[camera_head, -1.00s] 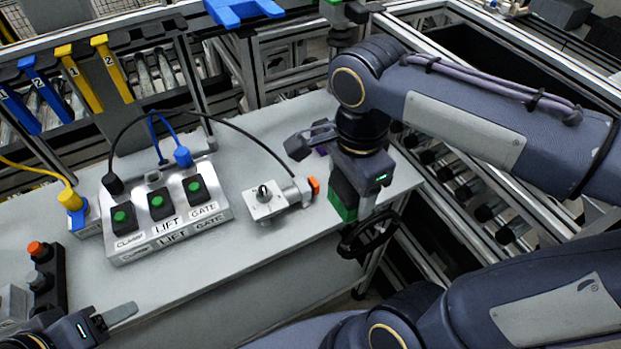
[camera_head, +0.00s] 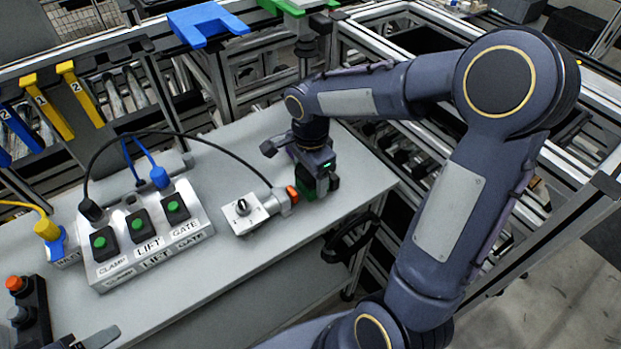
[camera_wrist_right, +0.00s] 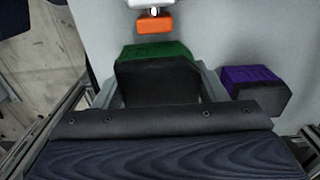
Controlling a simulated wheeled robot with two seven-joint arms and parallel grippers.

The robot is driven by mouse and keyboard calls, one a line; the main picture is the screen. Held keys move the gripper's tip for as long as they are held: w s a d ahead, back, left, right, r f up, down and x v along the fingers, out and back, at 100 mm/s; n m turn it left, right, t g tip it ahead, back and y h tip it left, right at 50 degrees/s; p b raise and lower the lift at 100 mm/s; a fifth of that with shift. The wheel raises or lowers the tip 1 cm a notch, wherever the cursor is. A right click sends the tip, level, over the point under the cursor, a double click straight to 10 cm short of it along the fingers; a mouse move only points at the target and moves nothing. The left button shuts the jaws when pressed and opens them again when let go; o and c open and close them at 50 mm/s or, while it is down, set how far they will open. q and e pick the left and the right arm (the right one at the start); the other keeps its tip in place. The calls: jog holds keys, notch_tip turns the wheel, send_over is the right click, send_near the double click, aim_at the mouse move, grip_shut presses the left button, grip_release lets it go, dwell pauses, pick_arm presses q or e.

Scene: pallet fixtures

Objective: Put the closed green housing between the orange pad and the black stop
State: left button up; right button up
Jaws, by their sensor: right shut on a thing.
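My right gripper (camera_head: 318,186) is shut on the green housing (camera_head: 306,187) at the right end of the grey table. In the right wrist view the housing (camera_wrist_right: 158,52) has a green upper face and a dark near face, with grey fingers on both sides. The orange pad (camera_head: 292,194) is on the end of the small grey clamp, just left of the housing. In the right wrist view the pad (camera_wrist_right: 156,26) is just beyond the housing with a small gap. I cannot make out the black stop for certain. My left gripper (camera_head: 98,338) barely shows at lower left.
A purple and black block (camera_wrist_right: 255,90) lies right of the housing in the right wrist view. The grey clamp body (camera_head: 243,212) with a black knob and the button box (camera_head: 150,238) stand left on the table (camera_head: 215,280). A black cable arches above them.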

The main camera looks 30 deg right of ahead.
jog(key=shift+f, duration=0.9)
jog(key=shift+f, duration=0.2)
jog(key=o, duration=1.1)
jog(key=shift+c, duration=0.2)
jog(key=shift+r, duration=0.15)
